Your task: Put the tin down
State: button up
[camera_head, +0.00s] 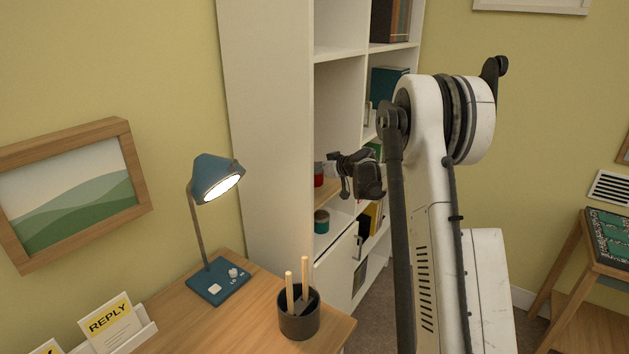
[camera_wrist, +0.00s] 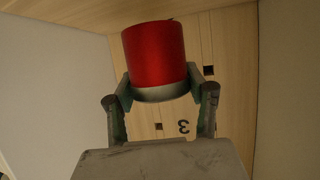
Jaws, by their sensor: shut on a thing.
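The tin is a red cylinder with a pale metal band at its near end. In the wrist view the tin (camera_wrist: 155,52) sits between the two fingers of my gripper (camera_wrist: 160,88), which are shut on it. In the head view the red tin (camera_head: 319,174) is partly hidden by the bookcase's side panel, at the left end of my gripper (camera_head: 336,170). A light wooden surface (camera_wrist: 233,60) marked with a "3" and small dark squares lies behind the tin. I cannot tell whether the tin touches it.
The white bookcase (camera_head: 262,130) has an upright side panel close to my gripper. A teal tin (camera_head: 321,221) stands on the shelf below. Books (camera_head: 388,85) fill other shelves. A desk (camera_head: 245,318) with a blue lamp (camera_head: 215,178) and pencil cup (camera_head: 299,318) stands in front.

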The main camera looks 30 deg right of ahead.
jog(key=shift+f, duration=1.95)
jog(key=o, duration=1.3)
jog(key=shift+f, duration=0.1)
jog(key=shift+c, duration=0.2)
jog(key=v, duration=1.2)
